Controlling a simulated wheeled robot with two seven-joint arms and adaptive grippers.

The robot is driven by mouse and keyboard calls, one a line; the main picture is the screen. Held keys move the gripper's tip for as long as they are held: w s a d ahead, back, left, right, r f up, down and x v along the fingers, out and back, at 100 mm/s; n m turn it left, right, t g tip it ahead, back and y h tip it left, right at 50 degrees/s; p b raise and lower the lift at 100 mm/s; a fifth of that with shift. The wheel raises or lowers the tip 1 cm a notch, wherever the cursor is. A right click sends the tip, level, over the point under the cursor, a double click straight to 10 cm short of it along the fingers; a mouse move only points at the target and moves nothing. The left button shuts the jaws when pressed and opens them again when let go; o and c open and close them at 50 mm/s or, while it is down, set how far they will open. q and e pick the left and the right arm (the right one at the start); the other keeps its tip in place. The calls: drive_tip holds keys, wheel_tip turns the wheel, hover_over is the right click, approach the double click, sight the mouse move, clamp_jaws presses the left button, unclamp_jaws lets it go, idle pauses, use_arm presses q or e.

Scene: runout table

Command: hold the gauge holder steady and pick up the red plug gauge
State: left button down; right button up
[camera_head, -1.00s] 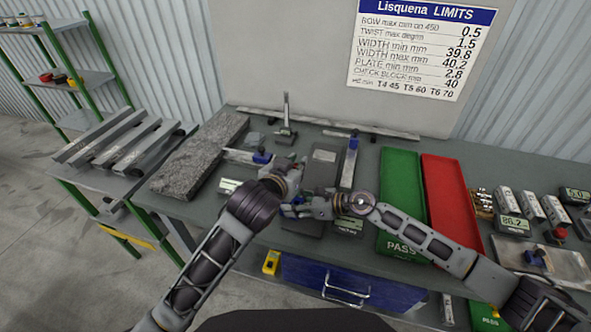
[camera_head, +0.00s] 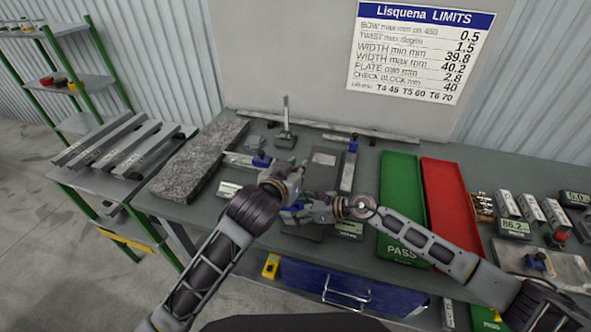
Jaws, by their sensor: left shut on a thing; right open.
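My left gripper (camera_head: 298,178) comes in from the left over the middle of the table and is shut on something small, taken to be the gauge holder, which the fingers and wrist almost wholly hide. My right gripper (camera_head: 298,213) is just below it in the picture, open, with its fingers pointing left, close to the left gripper. I cannot make out the red plug gauge for certain; the space between the two grippers is crowded and small. Whether the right fingers touch anything there cannot be told.
A green PASS tray (camera_head: 400,200) and a red tray (camera_head: 447,200) lie to the right. A grey stone slab (camera_head: 200,160) lies left.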

drive_tip(key=v, duration=1.1)
drive_tip(key=shift+d+r, duration=0.2)
drive_tip(key=shift+d, duration=0.15)
drive_tip(key=shift+s, duration=0.15)
drive_tip(key=shift+s+f, duration=0.1)
drive_tip(key=shift+s, duration=0.05)
idle(0.5)
